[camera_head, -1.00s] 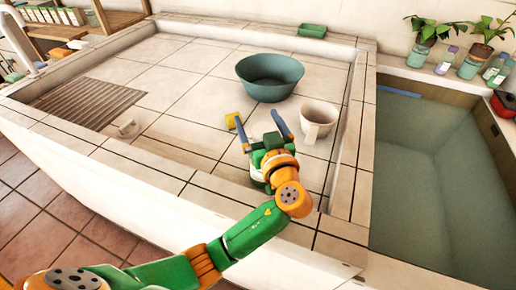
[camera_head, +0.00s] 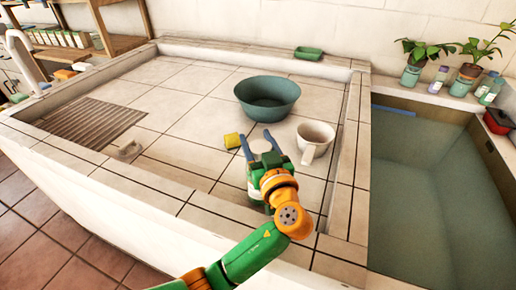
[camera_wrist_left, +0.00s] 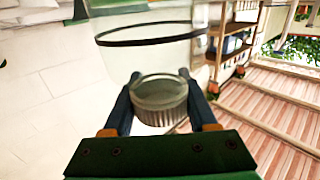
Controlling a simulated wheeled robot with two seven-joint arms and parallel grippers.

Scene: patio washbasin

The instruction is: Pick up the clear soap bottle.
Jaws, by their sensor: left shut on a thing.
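The clear soap bottle (camera_wrist_left: 150,52) fills the upper middle of the left wrist view. It is see-through, with a dark band around the body and a ribbed grey-green cap (camera_wrist_left: 160,95). My left gripper (camera_wrist_left: 160,82) is shut on it, with one finger on each side of the capped end. In the head view my left gripper (camera_head: 259,141) is over the near part of the tiled basin top, left of the white mug (camera_head: 315,141). The gripper and wrist mostly hide the bottle there. My right gripper is not in view.
A teal bowl (camera_head: 267,100) and a yellow sponge (camera_head: 232,141) sit beyond and left of the gripper. A green soap dish (camera_head: 308,53) lies on the back ledge. A raised tiled rim (camera_head: 345,170) separates the mug from the water tank (camera_head: 420,190). The left-hand tiles are mostly clear.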

